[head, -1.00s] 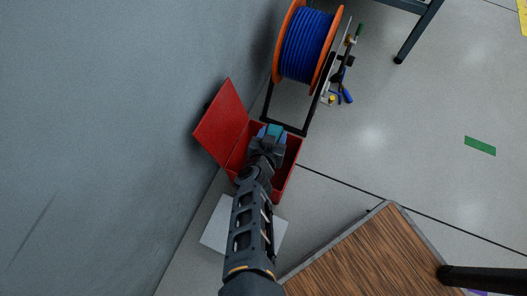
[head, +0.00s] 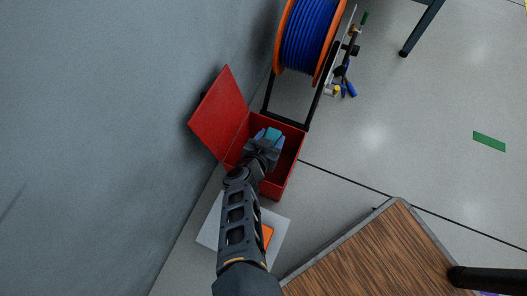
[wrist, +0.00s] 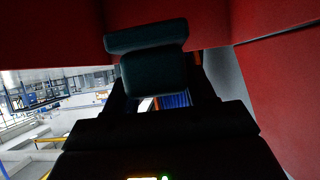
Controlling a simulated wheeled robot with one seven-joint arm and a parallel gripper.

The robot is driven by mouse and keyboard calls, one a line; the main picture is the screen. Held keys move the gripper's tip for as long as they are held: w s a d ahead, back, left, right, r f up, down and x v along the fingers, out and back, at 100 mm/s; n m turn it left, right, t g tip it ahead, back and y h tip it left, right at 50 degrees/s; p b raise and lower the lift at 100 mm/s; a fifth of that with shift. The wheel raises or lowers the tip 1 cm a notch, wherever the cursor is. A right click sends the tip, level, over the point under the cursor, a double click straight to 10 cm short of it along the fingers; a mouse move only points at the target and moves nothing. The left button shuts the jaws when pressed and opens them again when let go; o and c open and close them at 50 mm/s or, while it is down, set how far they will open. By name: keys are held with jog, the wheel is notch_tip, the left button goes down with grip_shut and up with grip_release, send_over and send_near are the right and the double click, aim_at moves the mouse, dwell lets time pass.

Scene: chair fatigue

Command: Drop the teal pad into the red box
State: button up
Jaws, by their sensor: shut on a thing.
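The red box (head: 292,171) stands on the floor against the grey wall, with its lid (head: 219,113) swung open towards the wall. My gripper (head: 268,138) is over the box's opening and shut on the teal pad (head: 273,134). In the wrist view the pad (wrist: 150,70) shows dark between the fingers, with red box surfaces (wrist: 285,90) around it. My gripper hides part of the box's inside. I cannot tell how far the pad is above the box floor.
A cable reel (head: 303,40) with blue cable on a black stand is just beyond the box. Tools (head: 347,85) lie beside it. A white sheet (head: 210,225) with an orange patch (head: 267,236) lies under my arm. A wooden tabletop (head: 370,255) is at the lower right.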

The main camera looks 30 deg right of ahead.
jog(key=o, duration=1.1)
jog(key=p+v, duration=0.3)
jog(key=v, duration=0.4)
jog(key=shift+s+a+r, duration=0.1)
jog(key=shift+s+a, duration=0.1)
jog(key=shift+a, duration=0.1)
